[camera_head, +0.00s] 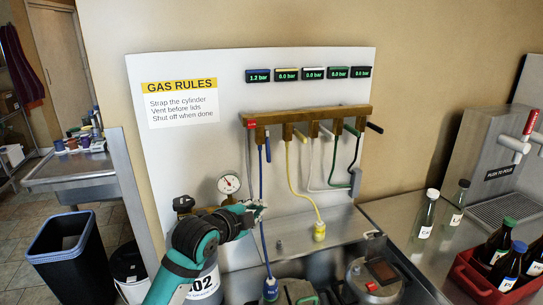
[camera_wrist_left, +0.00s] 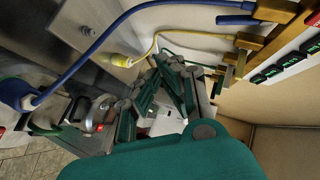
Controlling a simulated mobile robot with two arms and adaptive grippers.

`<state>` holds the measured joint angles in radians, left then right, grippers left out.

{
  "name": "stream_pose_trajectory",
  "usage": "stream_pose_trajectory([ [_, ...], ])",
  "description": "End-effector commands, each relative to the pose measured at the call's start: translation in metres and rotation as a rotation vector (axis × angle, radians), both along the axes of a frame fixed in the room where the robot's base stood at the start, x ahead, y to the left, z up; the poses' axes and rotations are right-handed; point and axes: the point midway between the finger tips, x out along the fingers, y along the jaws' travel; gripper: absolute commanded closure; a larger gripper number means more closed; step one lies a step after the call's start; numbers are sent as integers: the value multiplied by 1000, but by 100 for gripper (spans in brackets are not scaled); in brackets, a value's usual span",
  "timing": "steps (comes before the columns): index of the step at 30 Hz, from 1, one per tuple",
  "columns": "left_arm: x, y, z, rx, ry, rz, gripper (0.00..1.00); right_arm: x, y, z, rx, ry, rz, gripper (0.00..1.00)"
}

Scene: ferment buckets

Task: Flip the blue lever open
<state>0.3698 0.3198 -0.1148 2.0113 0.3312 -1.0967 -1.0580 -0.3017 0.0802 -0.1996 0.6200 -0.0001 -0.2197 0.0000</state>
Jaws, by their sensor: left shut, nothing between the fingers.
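The blue lever (camera_head: 267,150) hangs from the leftmost valve on the wooden rail (camera_head: 320,114), above a blue hose. In the left wrist view a dark blue lever (camera_wrist_left: 240,20) shows at the top, beside a wooden valve block. My left gripper (camera_head: 257,208) is shut and empty. It is below the blue lever and apart from it, close to the blue hose (camera_head: 262,190). In the left wrist view its fingers (camera_wrist_left: 168,90) show in the middle, away from the lever. My right gripper is not in view.
Other valves with yellow, white, green and dark levers line the rail to the right. A yellow hose (camera_head: 292,180) loops beside the gripper. A pressure gauge (camera_head: 229,184) is just left of it. Dark bottles stand in a red crate (camera_head: 480,285) at the right.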

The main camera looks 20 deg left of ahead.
Motion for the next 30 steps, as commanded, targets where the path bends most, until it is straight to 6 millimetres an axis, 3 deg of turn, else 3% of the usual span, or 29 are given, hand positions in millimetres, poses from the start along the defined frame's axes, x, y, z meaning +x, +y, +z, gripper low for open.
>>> stream_pose_trajectory([
  [1,10,3,37,54,-74,-26,100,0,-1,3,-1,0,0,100],
  [3,17,4,68,113,-142,-53,100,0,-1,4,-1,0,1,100],
  [7,23,5,96,167,-203,-74,100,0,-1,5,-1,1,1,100],
  [14,49,-1,95,170,-205,-77,100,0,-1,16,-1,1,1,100],
  [25,122,-17,81,170,-204,-76,100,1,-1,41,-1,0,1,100],
  [30,141,0,74,173,-205,-74,100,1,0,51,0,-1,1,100],
])
